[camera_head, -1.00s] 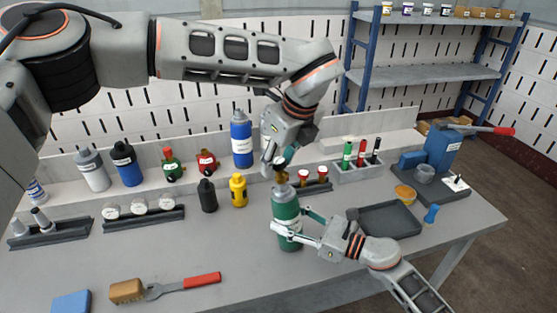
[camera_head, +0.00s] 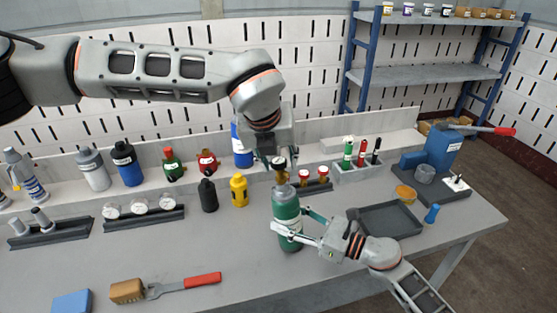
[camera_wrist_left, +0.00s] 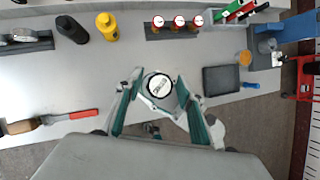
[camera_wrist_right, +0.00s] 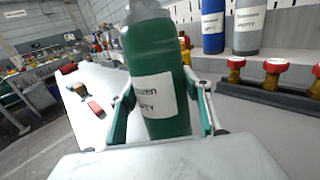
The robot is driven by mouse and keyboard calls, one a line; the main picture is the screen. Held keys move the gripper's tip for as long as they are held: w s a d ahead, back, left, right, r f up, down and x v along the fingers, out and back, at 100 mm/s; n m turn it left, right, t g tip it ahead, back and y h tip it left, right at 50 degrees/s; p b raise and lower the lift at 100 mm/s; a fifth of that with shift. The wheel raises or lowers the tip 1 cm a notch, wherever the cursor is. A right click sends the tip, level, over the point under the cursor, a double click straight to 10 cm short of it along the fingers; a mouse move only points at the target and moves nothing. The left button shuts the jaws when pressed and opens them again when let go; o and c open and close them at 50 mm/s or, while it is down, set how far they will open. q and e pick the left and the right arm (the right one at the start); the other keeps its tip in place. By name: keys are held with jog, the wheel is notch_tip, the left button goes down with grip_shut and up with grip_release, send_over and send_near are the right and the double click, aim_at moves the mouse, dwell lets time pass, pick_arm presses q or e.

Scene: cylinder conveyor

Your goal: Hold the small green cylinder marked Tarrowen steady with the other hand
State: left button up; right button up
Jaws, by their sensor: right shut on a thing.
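The green cylinder (camera_head: 287,209) stands upright on the bench, with a grey shoulder and a brass valve on top. Its white label shows in the right wrist view (camera_wrist_right: 155,95), partly readable. My right gripper (camera_head: 283,232) is shut around its body, one finger on each side; the fingers also show in the right wrist view (camera_wrist_right: 160,110). My left gripper (camera_head: 279,160) points down above the cylinder. In the left wrist view its fingers (camera_wrist_left: 160,82) stand apart on either side of a black-rimmed round top with a white face (camera_wrist_left: 159,86). The cylinder's body is hidden below it there.
A rack of red-capped valves (camera_head: 320,187) stands close behind the cylinder. A yellow bottle (camera_head: 239,190) and a black bottle (camera_head: 208,195) stand to the left. A dark tray (camera_head: 390,221) lies to the right. The bench front (camera_head: 250,255) is clear beside a red-handled tool (camera_head: 200,281).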

dwell(0.3)
pick_arm(q)
jog(key=m+h, duration=0.2)
jog(key=m, duration=0.1)
jog(key=shift+a+m, duration=0.1)
jog(key=shift+m, duration=0.2)
jog(key=shift+m+g+h, duration=0.4)
jog(key=shift+m+h, duration=0.1)
jog(key=shift+m, duration=0.7)
jog(key=m+h, duration=0.1)
jog(key=m, duration=0.1)
jog(key=shift+m+g, duration=0.4)
jog(key=shift+m+g+h, duration=0.6)
jog(key=shift+m+g, duration=0.1)
jog(key=shift+m, duration=1)
jog(key=shift+w+m+g, duration=0.1)
jog(key=shift+m+g, duration=0.4)
jog(key=shift+m, duration=0.4)
jog(key=shift+m+g+h, duration=0.4)
jog(key=shift+m+g, duration=0.7)
jog(key=shift+m, duration=1.1)
